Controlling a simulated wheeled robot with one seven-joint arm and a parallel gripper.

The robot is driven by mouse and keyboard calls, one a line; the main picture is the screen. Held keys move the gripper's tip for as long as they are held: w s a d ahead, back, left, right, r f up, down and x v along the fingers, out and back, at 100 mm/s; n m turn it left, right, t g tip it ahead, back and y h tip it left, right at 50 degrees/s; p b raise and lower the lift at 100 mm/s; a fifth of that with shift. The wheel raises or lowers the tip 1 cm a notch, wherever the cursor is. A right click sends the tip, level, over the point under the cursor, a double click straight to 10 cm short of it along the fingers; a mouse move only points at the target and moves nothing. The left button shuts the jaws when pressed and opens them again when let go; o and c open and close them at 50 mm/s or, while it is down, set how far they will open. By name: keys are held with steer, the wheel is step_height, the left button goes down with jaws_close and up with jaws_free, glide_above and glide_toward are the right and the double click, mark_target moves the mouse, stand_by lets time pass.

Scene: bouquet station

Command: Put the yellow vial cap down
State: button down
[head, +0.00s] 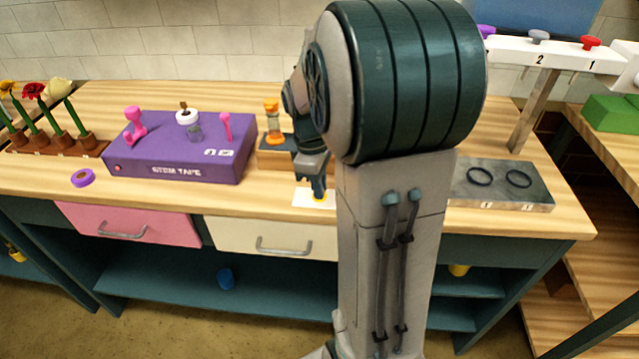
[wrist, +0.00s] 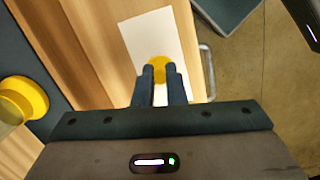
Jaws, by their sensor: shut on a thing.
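The yellow vial cap (wrist: 159,67) is between my gripper's fingertips (wrist: 160,75) in the wrist view. My gripper is shut on it, over a white card (wrist: 144,29) on the wooden counter. In the head view my gripper (head: 319,197) points down at the white card (head: 303,199), with a bit of the yellow cap (head: 319,200) showing at the tips. I cannot tell whether the cap touches the card.
A purple stem tape box (head: 178,172) and an orange vial (head: 272,122) in a wooden block stand left of my arm. A grey plate with two black rings (head: 498,200) lies right. The counter's front edge is close to the card.

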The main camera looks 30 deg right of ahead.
steer(key=shift+f, duration=0.15)
steer(key=c, duration=1.5)
jaws_free()
steer(key=shift+o, duration=0.2)
step_height(320, 180, up, 11)
steer(key=w, duration=0.1)
steer(key=s+a+f+m+t+y, duration=0.1)
steer(key=s+a+f+m+t, duration=0.2)
steer(key=s+a+m, duration=0.6)
steer(key=s+a+f+p, duration=0.1)
steer(key=s+a+f, duration=0.1)
steer(key=s+a, duration=0.1)
steer(key=shift+s+t, duration=0.4)
steer(key=shift+s, duration=0.15)
